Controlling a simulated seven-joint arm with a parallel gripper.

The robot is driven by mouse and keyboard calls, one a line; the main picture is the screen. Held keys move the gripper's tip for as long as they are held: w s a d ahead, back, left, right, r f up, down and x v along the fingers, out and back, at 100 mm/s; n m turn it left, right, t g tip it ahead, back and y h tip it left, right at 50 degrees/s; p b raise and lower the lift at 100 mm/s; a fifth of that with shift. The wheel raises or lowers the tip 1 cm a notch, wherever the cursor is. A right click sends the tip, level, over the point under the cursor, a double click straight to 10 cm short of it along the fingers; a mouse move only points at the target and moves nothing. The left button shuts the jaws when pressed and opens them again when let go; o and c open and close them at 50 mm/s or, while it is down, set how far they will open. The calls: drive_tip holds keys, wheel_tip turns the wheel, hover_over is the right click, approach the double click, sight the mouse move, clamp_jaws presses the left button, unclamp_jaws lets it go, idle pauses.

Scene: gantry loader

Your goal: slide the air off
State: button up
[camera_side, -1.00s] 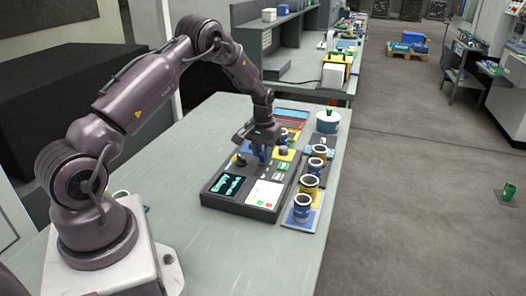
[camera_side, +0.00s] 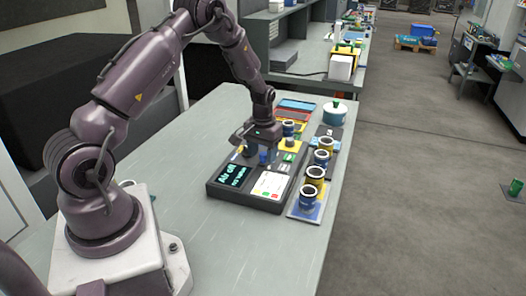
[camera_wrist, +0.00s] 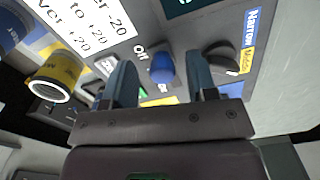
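The dark control panel (camera_side: 237,197) lies on the bench, with a lit screen (camera_side: 233,173) whose upper line seems to read "Air off". In the wrist view, a blue slider knob (camera_wrist: 162,68) stands beside the word "Off" on the panel face. My gripper (camera_wrist: 161,80) has its two blue-grey fingers spread to either side of the knob, with a visible gap on each side. In the side view my gripper (camera_side: 258,154) is low over the panel's middle; the fingertips are small there and partly hidden.
A black rotary knob (camera_wrist: 222,58) by a blue and yellow label is close to the right finger. A white card (camera_side: 270,186) lies on the panel. Several blue and yellow cups (camera_side: 313,176) stand along the panel's right. A white pot (camera_side: 334,114) stands behind. The bench front is clear.

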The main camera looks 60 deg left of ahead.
sight(262, 155)
wheel_tip(262, 155, up, 13)
idle(0.6)
drive_tip(key=s+d+r+m+t, duration=0.2)
drive_tip(key=s+d+r+m, duration=0.1)
drive_tip(key=s+d+r, duration=0.4)
drive_tip(key=s+d+r+m+t, duration=0.3)
drive_tip(key=s+d+r, duration=0.5)
drive_tip(key=s+d, duration=0.4)
drive_tip(key=d, duration=0.2)
drive_tip(key=shift+s+d+r+m+t, duration=0.15)
drive_tip(key=shift+d+r+m+t, duration=0.15)
drive_tip(key=shift+d+m, duration=0.1)
idle(1.6)
